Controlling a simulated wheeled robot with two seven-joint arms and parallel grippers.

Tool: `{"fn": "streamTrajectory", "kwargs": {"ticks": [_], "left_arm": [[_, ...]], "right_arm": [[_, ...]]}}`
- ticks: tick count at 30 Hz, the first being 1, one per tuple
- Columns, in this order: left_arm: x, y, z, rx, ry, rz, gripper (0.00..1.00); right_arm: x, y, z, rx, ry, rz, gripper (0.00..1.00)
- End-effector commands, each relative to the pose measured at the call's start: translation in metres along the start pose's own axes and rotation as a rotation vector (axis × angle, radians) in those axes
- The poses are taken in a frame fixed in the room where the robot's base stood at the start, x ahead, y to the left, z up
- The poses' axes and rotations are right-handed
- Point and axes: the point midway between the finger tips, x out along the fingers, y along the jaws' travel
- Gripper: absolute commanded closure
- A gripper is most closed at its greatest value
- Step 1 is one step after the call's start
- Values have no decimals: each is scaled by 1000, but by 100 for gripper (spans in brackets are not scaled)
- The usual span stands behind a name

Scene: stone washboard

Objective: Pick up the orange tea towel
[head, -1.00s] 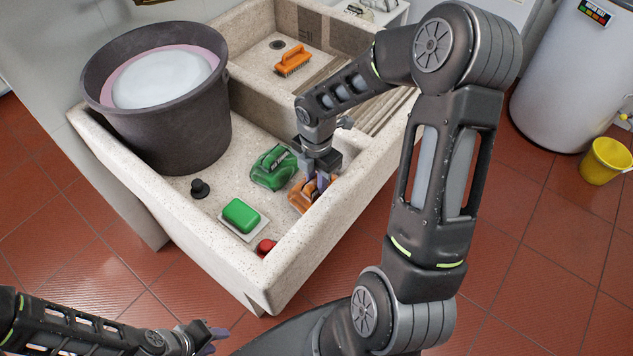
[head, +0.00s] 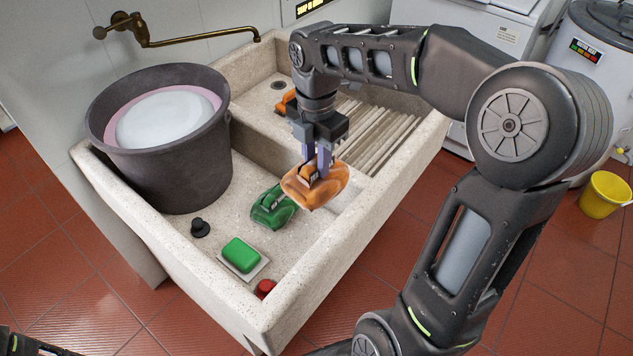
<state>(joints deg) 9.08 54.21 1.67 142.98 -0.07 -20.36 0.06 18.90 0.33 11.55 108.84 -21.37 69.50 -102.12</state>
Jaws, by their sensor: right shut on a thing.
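The orange tea towel (head: 313,188) is a folded bundle with a dark label. My right gripper (head: 321,172) points down and is shut on its top. The towel hangs above the stone sink, near its right side, and partly overlaps the green tea towel (head: 271,208) in the picture. The green towel lies on the sink floor, to the left of and below the orange one. My left gripper is out of view; only a bit of that arm shows at the bottom left.
The stone sink (head: 222,295) holds a dark bucket (head: 170,165), a black plug (head: 200,228), green soap (head: 240,254) on a pale dish and a red item (head: 265,288). An orange brush (head: 284,103) lies behind my right arm. A brass tap (head: 190,40) reaches over the back.

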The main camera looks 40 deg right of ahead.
Motion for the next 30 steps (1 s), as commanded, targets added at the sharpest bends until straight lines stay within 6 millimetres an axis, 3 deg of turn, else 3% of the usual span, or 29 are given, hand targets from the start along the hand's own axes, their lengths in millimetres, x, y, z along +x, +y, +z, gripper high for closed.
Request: {"fn": "streamTrajectory", "kwargs": {"ticks": [3, 10, 30], "left_arm": [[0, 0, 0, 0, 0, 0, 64], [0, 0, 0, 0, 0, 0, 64], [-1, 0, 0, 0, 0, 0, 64]], "right_arm": [[-28, 1, 0, 0, -1, 5, 100], [-57, 0, 0, -1, 0, 1, 100], [-61, 0, 0, 0, 0, 0, 100]]}}
